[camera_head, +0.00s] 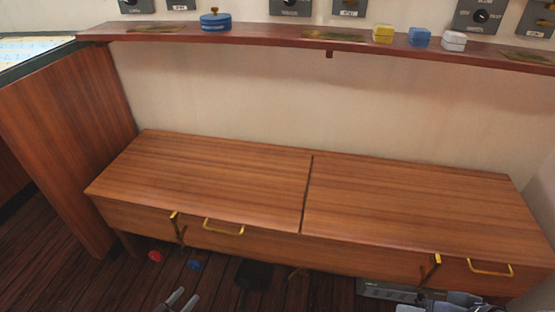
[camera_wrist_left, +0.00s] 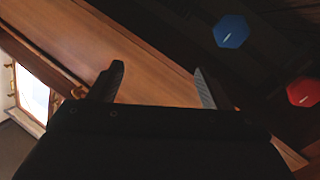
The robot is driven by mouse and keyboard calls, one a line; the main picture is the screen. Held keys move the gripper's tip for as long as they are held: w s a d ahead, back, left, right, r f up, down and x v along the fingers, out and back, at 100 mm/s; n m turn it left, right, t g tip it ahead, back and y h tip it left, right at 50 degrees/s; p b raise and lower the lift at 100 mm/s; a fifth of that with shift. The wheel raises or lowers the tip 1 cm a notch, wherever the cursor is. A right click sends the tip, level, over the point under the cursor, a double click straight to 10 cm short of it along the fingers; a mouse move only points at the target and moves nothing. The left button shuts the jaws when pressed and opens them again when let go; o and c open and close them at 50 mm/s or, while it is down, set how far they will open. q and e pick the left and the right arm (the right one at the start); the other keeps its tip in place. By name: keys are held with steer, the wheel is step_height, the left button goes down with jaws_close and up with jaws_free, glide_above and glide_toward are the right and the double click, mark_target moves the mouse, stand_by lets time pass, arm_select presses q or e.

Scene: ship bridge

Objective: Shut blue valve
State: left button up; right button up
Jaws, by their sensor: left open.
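The blue valve (camera_head: 194,264) shows as a small blue knob low in the dark space under the bench in the head view. In the left wrist view the blue valve (camera_wrist_left: 231,31) is a blue hexagonal knob at the upper right. A red knob (camera_head: 155,256) is left of it; the red knob (camera_wrist_left: 303,92) also shows at the wrist view's right edge. My left gripper (camera_head: 185,297) is at the bottom edge, below the blue valve and apart from it. In the wrist view the left gripper (camera_wrist_left: 158,80) is open with nothing between its fingers. Grey parts at the lower right may be my right gripper, mostly cut off.
The long wooden bench (camera_head: 210,170) with brass handles stands above the knobs. A wooden side panel (camera_head: 70,145) stands at the left. A shelf (camera_head: 270,37) along the wall holds a blue round container (camera_head: 215,21) and small yellow (camera_head: 383,34), blue and white boxes.

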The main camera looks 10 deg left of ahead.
arm_select(q)
steer(key=w+d+r+m+g+h, duration=0.2)
steer(key=r+g, duration=0.2)
steer(key=r, duration=0.4)
steer(key=w+d+r+m+g+h, duration=0.15)
steer(key=r+g, duration=0.25)
steer(key=r, duration=0.5)
steer(key=w+d+r+m+g+h, duration=0.15)
steer(key=r+g, duration=0.25)
steer(key=r, duration=0.4)
steer(key=s+d+r+n+g+y, duration=0.1)
steer(key=s+d+r+y, duration=0.3)
steer(key=r, duration=0.6)
steer(key=s+d+r+n+g+y, duration=0.1)
steer(key=s+d+r+y, duration=0.1)
steer(key=s+d+r, duration=0.55)
steer(key=s+r+n+t+y, duration=0.3)
steer(key=s+r+n, duration=0.15)
steer(key=s, duration=0.45)
step_height(320, 180, up, 32)
steer(key=p, duration=3.1)
steer(key=shift+s+p, duration=0.25)
steer(key=shift+p, duration=0.1)
